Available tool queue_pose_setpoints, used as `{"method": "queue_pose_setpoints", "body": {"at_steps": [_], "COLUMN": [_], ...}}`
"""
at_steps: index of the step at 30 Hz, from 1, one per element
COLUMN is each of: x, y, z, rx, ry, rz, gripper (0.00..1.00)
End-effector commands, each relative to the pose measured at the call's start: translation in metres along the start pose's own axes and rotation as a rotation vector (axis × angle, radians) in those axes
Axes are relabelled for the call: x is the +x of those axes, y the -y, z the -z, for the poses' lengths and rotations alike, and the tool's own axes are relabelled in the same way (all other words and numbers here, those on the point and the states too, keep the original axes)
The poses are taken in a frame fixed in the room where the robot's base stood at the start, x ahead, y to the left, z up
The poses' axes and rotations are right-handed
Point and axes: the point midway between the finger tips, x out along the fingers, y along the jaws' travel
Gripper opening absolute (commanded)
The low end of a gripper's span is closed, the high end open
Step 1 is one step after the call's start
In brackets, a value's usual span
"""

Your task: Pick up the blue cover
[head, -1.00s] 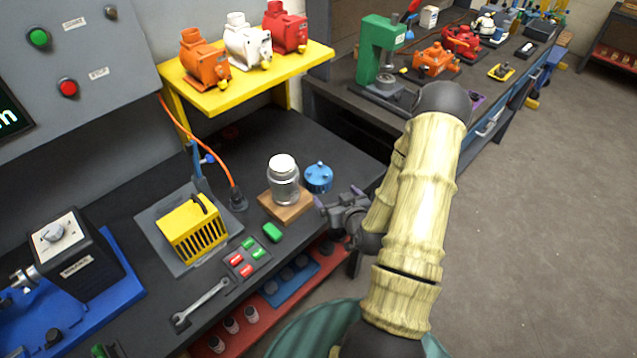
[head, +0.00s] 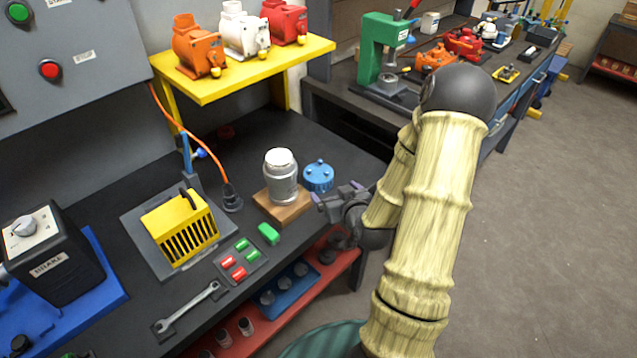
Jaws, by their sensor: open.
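The blue cover (head: 318,176) is a round blue cap with small studs on top. It lies on the dark workbench, right of and behind a silver cylinder. My gripper (head: 335,197) is just in front of the cover and slightly right of it, low over the bench's front edge. Its jaws are open and hold nothing that I can see. A small gap seems to lie between the fingers and the cover. The exact height of the fingers is hard to tell.
The silver motor part (head: 281,178) stands on a wooden block (head: 266,205), close left of my gripper. A green block (head: 269,234), a yellow cage (head: 183,230) and a wrench (head: 187,307) lie further left. A yellow shelf (head: 222,88) with several motors stands behind.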

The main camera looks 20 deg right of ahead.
Motion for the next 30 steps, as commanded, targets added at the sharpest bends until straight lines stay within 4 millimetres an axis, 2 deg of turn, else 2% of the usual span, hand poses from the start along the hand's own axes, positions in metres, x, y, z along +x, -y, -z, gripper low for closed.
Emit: {"method": "queue_pose_setpoints", "body": {"at_steps": [15, 30], "x": [0.069, 0.079], "y": [0.000, -0.001], "z": [0.001, 0.000], "rx": [0.001, 0.001], "ry": [0.001, 0.001], "rz": [0.000, -0.001], "gripper": [0.93, 0.93]}}
